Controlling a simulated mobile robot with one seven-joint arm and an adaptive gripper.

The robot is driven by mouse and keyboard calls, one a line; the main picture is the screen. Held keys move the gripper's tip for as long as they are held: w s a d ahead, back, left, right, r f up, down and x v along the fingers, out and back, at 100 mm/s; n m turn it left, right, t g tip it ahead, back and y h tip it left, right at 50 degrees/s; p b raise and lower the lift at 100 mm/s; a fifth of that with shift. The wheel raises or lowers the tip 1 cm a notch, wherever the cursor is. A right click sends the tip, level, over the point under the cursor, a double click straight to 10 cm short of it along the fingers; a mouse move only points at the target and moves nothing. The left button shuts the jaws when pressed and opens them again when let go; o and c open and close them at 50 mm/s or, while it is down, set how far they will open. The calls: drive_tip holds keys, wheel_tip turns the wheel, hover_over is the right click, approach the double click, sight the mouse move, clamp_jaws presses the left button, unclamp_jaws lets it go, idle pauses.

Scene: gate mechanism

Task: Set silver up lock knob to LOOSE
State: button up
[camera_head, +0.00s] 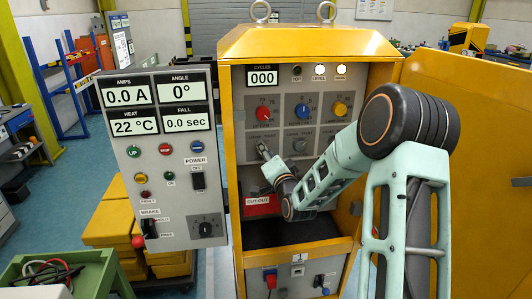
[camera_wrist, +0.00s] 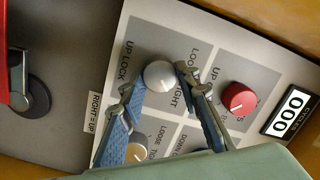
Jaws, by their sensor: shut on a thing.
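The silver up lock knob (camera_wrist: 160,75) is round and sits on a grey panel plate marked UP LOCK, with LOOSE and TIGHT lettering beside it, in the wrist view. My gripper (camera_wrist: 156,70) has one finger on either side of this knob and is shut on it. In the head view my gripper (camera_head: 264,151) reaches the panel below the red knob and covers the silver knob. I cannot make out a pointer line on the silver knob, so its setting is unclear.
A red knob (camera_wrist: 238,98) sits close beside my right finger. Another pale knob (camera_wrist: 136,152) with LOOSE lettering is behind my left finger. The head view shows a blue knob (camera_head: 303,111), a yellow knob (camera_head: 341,108) and a red CUT-OUT label (camera_head: 258,200). A yellow door (camera_head: 470,170) stands open at right.

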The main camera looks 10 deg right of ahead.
drive_tip(key=shift+n+b, duration=0.3)
drive_tip(key=shift+b, duration=0.15)
drive_tip(key=n+b, duration=0.5)
drive_tip(key=b, duration=0.2)
drive_tip(key=n+h+b, duration=0.1)
drive_tip(key=n+b, duration=0.4)
drive_tip(key=b, duration=0.3)
drive_tip(key=n+g+h+b, duration=0.1)
drive_tip(key=n+b, duration=0.5)
drive_tip(key=b, duration=0.2)
drive_tip(key=shift+a+r, duration=0.1)
drive_tip(key=shift+a, duration=0.15)
drive_tip(key=shift+r, duration=0.1)
drive_tip(key=o, duration=1.2)
drive_tip(key=shift+c, duration=0.2)
drive_tip(key=shift+s, duration=0.15)
drive_tip(key=s, duration=0.7)
drive_tip(key=shift+s+r, duration=0.15)
drive_tip(key=shift+r, duration=0.25)
